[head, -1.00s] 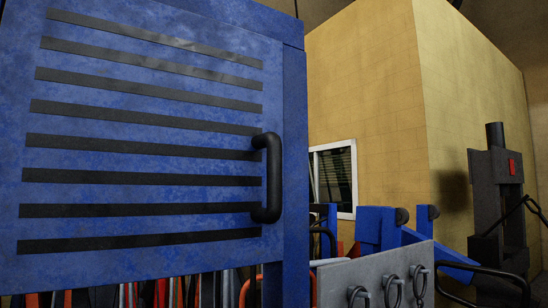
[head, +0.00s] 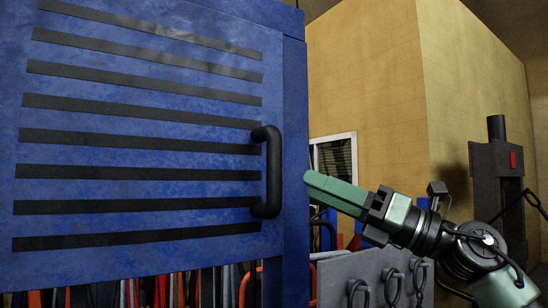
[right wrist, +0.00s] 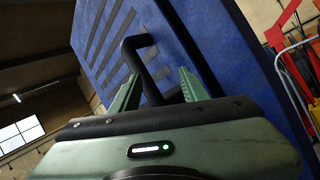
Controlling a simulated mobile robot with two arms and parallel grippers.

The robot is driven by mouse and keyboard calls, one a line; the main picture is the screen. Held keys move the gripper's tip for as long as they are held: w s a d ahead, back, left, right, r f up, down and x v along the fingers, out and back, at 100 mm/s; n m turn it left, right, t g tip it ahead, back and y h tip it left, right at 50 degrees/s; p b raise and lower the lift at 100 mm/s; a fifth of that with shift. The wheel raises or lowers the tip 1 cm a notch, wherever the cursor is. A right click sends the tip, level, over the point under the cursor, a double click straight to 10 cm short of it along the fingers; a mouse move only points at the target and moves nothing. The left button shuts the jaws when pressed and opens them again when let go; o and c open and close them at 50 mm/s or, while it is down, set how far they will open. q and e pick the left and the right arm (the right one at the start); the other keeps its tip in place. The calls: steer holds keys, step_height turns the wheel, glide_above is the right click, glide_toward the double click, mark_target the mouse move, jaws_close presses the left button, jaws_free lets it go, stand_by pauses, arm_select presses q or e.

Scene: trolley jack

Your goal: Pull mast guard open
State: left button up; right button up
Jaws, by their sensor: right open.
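The mast guard (head: 140,157) is a blue panel with several black horizontal slots, filling the left of the head view; it looks flush with its blue frame. Its black D-shaped handle (head: 272,172) stands upright on the panel's right edge. My right gripper (head: 308,182) is green, coming in from the right and pointing left toward the handle. In the right wrist view, the open fingers (right wrist: 157,90) point at the guard (right wrist: 100,50), and the handle (right wrist: 140,65) shows between them. Whether they touch it I cannot tell. My left gripper is not in view.
A grey plate with several black shackles (head: 392,287) stands below my right arm. A dark post with a red patch (head: 497,185) is at the far right. A tan block wall (head: 370,75) with a white-framed window (head: 335,160) stands behind. Red and orange items (right wrist: 275,35) show in the wrist view.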

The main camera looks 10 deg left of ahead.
mark_target(275, 158)
steer(key=s+r+n+h, duration=0.4)
steer(key=r+h, duration=0.1)
steer(key=shift+g, duration=0.3)
steer(key=a+p, duration=0.1)
steer(key=a, duration=0.1)
steer(key=w+a+p, duration=0.1)
steer(key=a, duration=0.2)
steer(key=a+p, duration=0.1)
steer(key=a, duration=0.1)
steer(key=shift+w+a, duration=0.3)
steer(key=shift+w, duration=0.05)
jaws_close()
stand_by(0.7)
